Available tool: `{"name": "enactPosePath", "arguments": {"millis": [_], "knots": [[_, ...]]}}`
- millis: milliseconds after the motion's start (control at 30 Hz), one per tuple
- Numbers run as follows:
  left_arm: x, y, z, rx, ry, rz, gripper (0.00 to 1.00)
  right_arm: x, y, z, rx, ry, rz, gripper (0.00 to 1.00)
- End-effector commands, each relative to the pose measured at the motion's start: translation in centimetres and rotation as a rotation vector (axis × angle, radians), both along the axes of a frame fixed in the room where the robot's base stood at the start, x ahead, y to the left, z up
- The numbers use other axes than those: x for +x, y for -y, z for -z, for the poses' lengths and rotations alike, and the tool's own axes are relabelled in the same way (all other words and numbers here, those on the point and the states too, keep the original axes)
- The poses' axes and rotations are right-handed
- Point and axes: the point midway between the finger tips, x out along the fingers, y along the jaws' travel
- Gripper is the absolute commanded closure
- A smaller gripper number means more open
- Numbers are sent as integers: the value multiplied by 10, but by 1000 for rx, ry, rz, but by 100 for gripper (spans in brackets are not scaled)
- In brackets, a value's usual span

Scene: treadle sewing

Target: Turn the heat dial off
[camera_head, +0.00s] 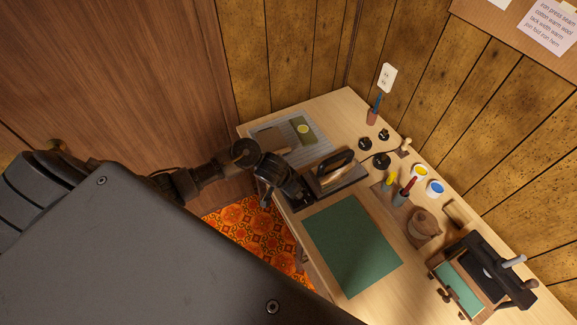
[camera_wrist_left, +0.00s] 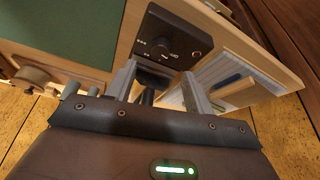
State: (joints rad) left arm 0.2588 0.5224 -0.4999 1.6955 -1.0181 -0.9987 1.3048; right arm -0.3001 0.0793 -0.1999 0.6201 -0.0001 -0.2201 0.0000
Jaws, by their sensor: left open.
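The heat dial (camera_wrist_left: 160,50) is a dark round knob on a black panel (camera_wrist_left: 178,32) with small marks and a reddish ring, in the left wrist view. My left gripper (camera_wrist_left: 157,82) is open, its two fingers pointing toward the panel, with the dial just beyond and between the tips. I cannot tell whether they touch it. In the head view my left gripper (camera_head: 290,190) is at the left edge of the dark iron stand (camera_head: 345,184), which bears an iron (camera_head: 333,167). The dial is not clear in that view. My right gripper is not in view.
A green mat (camera_head: 350,245) lies on the wooden table in front of the stand. A grey mat (camera_head: 295,138) lies behind it. Small pots, paint cups (camera_head: 436,188) and a black press (camera_head: 495,268) stand to the right. Orange patterned floor (camera_head: 250,230) shows at the left.

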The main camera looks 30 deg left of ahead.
Motion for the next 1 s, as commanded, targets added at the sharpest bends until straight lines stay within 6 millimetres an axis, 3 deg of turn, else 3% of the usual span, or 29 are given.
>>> {"name": "enactPosePath", "arguments": {"millis": [100,300,1000], "knots": [[-5,-2,-16,0,3,1,48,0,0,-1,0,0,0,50],[-11,-4,-29,1,1,-2,48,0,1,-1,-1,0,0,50],[-15,0,-30,-1,8,5,48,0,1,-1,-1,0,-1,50]]}}
